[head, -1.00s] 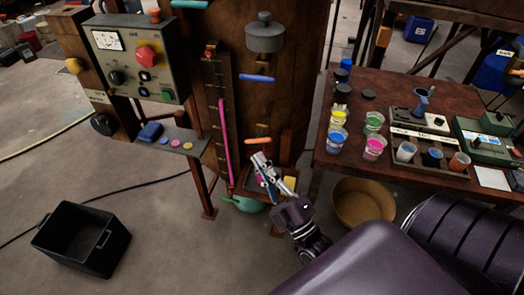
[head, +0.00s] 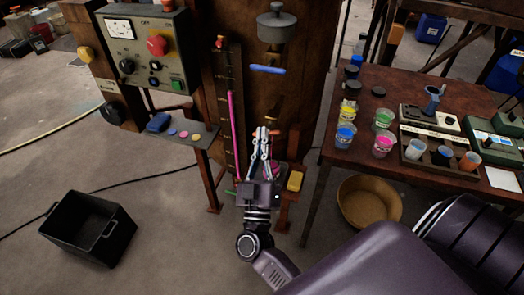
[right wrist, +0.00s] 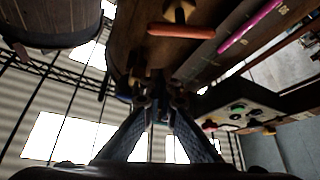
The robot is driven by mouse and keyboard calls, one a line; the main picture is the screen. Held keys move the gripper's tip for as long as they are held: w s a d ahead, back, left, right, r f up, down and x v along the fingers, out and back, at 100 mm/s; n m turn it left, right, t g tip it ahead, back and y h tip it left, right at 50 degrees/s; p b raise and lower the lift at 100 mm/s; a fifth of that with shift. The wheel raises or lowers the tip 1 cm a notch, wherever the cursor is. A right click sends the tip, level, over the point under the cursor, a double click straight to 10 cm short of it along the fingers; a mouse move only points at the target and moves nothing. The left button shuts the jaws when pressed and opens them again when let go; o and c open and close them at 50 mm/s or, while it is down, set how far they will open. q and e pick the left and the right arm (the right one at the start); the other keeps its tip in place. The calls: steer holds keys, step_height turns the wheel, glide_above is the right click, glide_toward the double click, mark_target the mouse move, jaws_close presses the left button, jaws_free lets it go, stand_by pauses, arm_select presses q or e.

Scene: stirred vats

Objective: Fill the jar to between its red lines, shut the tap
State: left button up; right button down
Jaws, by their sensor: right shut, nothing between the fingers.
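The brown vat (head: 305,100) stands at the centre back in the head view. Its low tap has an orange handle (head: 277,132), partly covered by my right gripper (head: 262,134). That gripper is shut and empty, fingers pointing up at the handle. In the right wrist view the orange handle (right wrist: 181,30) lies crosswise above the shut fingertips (right wrist: 158,98); contact cannot be told. A higher tap has a blue handle (head: 267,69). A pinkish thing shows behind the fingers; I cannot tell if it is the jar. No red lines can be made out. My left gripper is out of view.
A pink gauge tube (head: 233,135) runs up beside the vat. A yellow block (head: 295,181) lies right of my gripper. A control box (head: 150,50) stands left, a table with cups (head: 383,146) right. A black crate (head: 88,225) and a tan basin (head: 369,203) are on the floor.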

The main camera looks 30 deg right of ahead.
steer(key=d+f, duration=0.1)
steer(key=w+d+f, duration=0.1)
steer(key=d, duration=0.1)
steer(key=shift+w+d+f, duration=0.1)
steer(key=shift+w, duration=0.1)
stand_by(0.3)
